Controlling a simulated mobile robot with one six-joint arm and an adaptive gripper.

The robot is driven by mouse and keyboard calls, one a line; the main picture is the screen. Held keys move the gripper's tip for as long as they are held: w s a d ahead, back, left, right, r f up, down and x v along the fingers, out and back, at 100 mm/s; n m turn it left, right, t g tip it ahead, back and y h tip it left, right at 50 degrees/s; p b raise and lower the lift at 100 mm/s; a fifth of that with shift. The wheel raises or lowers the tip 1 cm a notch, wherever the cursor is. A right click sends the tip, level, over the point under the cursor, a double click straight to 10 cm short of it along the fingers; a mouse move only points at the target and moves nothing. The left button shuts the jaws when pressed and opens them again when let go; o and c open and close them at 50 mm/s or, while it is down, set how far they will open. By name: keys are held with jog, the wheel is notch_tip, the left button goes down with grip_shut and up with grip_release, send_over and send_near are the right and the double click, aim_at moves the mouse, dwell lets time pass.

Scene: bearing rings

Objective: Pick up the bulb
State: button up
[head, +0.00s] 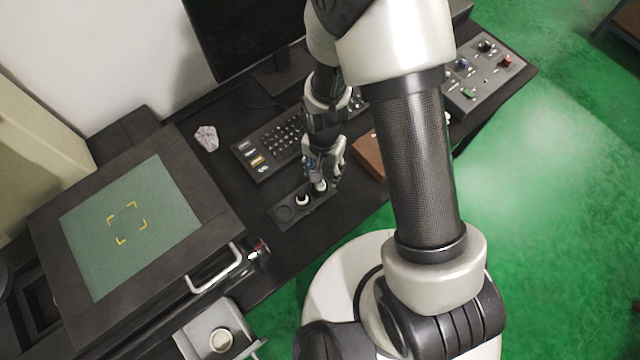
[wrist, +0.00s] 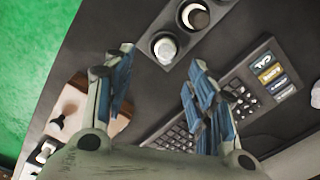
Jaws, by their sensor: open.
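A dark holder (head: 275,224) with round sockets lies on the dark desk. A white, rounded, bulb-like piece (head: 320,186) stands in the socket nearest my gripper; it also shows in the wrist view (wrist: 165,48). A second white piece with a dark centre (head: 302,201) sits in the middle socket and shows in the wrist view (wrist: 196,15). The far-left socket looks empty. My gripper (head: 323,176) is open above the holder's right end. In the wrist view its blue-padded fingers (wrist: 160,60) stand apart, with the rounded piece just beyond their tips. No contact is visible.
A keyboard (head: 272,145) lies behind the holder and a brown wooden block (head: 369,156) to its right. A crumpled grey-white piece (head: 207,138) lies left of the keyboard. A raised box with a green top (head: 165,215) stands left. An open drawer (head: 195,345) is at front left.

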jog(key=f+b, duration=0.1)
jog(key=f, duration=0.1)
jog(key=f+b, duration=0.1)
jog(key=f, duration=0.5)
jog(key=shift+w+a+b, duration=0.2)
jog(key=shift+a+b, duration=0.2)
jog(key=shift+c, duration=0.5)
jog(key=c, duration=1)
